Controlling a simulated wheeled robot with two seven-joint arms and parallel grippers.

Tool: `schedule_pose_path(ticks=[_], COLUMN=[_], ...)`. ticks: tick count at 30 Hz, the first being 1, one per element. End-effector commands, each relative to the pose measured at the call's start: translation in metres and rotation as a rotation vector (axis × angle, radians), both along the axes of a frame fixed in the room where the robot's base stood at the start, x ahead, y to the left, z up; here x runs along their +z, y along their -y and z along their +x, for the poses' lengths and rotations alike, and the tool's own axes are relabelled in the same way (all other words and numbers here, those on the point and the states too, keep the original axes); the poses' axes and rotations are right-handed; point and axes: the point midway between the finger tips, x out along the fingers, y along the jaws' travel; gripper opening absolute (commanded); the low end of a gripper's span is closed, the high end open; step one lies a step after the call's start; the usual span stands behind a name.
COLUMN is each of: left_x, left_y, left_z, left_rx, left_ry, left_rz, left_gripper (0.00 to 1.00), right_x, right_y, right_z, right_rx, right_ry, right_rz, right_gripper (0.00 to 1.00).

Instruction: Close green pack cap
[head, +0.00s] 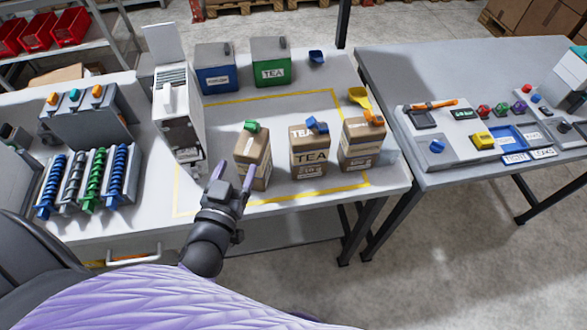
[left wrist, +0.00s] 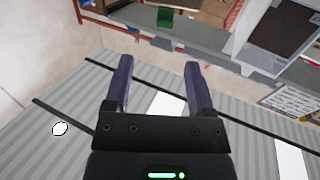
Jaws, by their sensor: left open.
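The pack with the green cap is a brown bag (head: 255,160) with a pale label, upright at the left of a row of three on the table. Its green cap (head: 251,126) sits at the top edge; I cannot tell whether it is open or closed. My left gripper (head: 233,176) is open and empty, with its fingers pointing up the picture at the bag's lower left. The right finger is close to the bag; contact is unclear. The left wrist view shows the open fingers (left wrist: 157,68) with nothing between them. My right gripper is not in view.
A bag with a blue cap (head: 310,158) and one with an orange cap (head: 358,152) stand to the right. A white dispenser (head: 176,118) is left of the gripper. Blue (head: 216,76) and green (head: 272,72) tins stand behind. Yellow-taped table (head: 285,108) is clear between.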

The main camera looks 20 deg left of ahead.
Motion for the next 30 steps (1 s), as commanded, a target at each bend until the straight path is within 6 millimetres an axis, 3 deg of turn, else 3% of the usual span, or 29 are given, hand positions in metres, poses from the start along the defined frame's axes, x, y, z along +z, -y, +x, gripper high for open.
schedule_pose_path(ticks=[1,4,15,26,27,30], left_x=[-0.008,-0.001,0.002,0.001,0.001,0.001], left_y=[-0.006,-0.011,-0.024,-0.025,-0.025,-0.025], left_z=[-0.005,-0.001,0.079,0.091,0.091,0.091], left_rx=[0.008,0.011,0.011,0.011,0.011,0.011], left_ry=[0.017,0.035,0.034,0.032,0.032,0.032], left_rz=[0.017,0.032,0.030,0.028,0.028,0.028], left_gripper=[0.71,0.71,0.71,0.71,0.68,0.47], right_x=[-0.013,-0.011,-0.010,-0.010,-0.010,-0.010], right_y=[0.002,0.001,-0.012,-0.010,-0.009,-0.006], right_z=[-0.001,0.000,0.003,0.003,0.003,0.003], right_rx=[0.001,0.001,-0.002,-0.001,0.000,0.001], right_ry=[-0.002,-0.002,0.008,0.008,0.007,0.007], right_rz=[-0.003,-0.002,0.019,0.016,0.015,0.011], right_gripper=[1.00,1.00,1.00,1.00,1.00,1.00])
